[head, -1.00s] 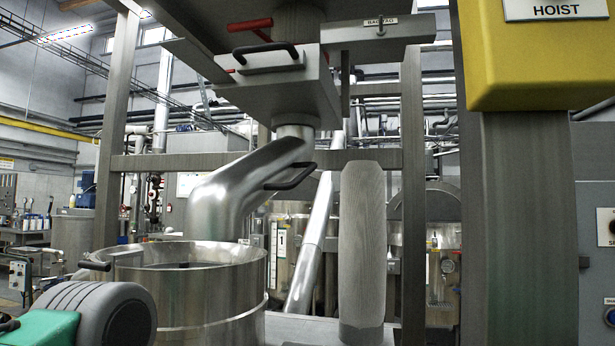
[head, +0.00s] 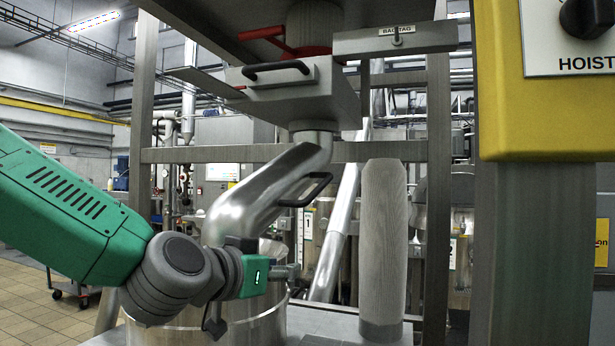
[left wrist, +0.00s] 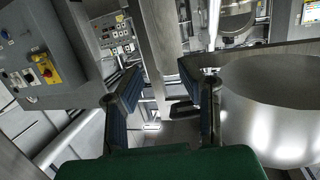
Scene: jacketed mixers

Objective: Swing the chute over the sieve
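The chute (head: 262,190) is a bent, shiny steel pipe hanging from a grey box. It slopes down to the left and carries a black handle (head: 306,191). Its lower end is hidden behind my left arm. Below it stands a round steel drum (head: 262,325), perhaps the sieve; its rim is mostly covered. My left gripper (head: 292,272) is in front of the drum, lower than the handle and apart from it. In the left wrist view the fingers (left wrist: 163,97) are spread and empty, with a black handle-like piece (left wrist: 185,108) beyond them. My right gripper is not in view.
A yellow hoist control box (head: 545,90) on a thick post stands at the right. A pale ribbed column (head: 383,245) stands right of the chute. A steel frame upright (head: 437,190) is behind it. Open tiled floor (head: 40,300) lies at the left.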

